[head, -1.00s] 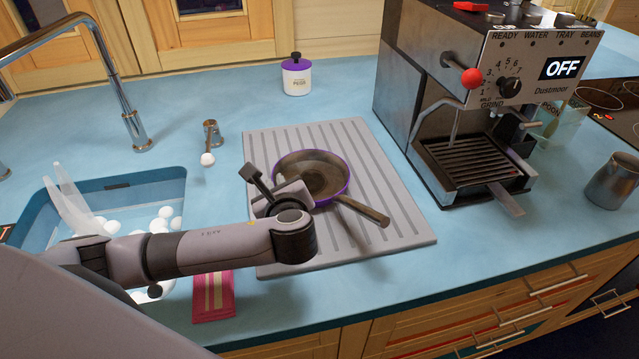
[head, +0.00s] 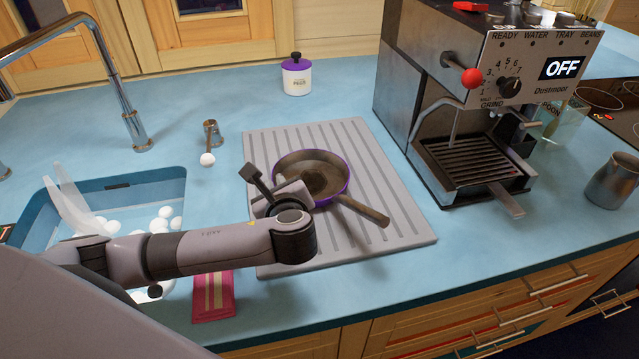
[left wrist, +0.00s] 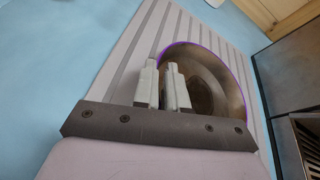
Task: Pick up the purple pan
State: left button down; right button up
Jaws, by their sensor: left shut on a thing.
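The purple pan (head: 325,181) is a dark frying pan with a purple outer rim and a brown handle (head: 360,209). It sits on the grey ribbed drainboard, its handle pointing to the lower right. My left gripper (head: 283,192) is at the pan's near left edge, shut on its rim. In the left wrist view the two pale fingers (left wrist: 162,68) are close together at the edge of the pan (left wrist: 208,78). In the head view my wrist and hand hide the fingertips and part of the rim. My right gripper is not in view.
The drainboard (head: 402,222) lies on the blue counter. A sink (head: 125,185) with white balls is at left, with a faucet (head: 130,115) behind it. An espresso machine (head: 420,110) stands close on the right. A purple-lidded jar (head: 297,78) stands behind.

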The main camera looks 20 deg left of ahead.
pick_arm(q)
jog(key=shift+s+f, duration=0.1)
jog(key=shift+f, duration=0.1)
jog(key=shift+r, duration=0.3)
notch_tip(320, 180, up, 20)
jog(key=shift+f, duration=0.2)
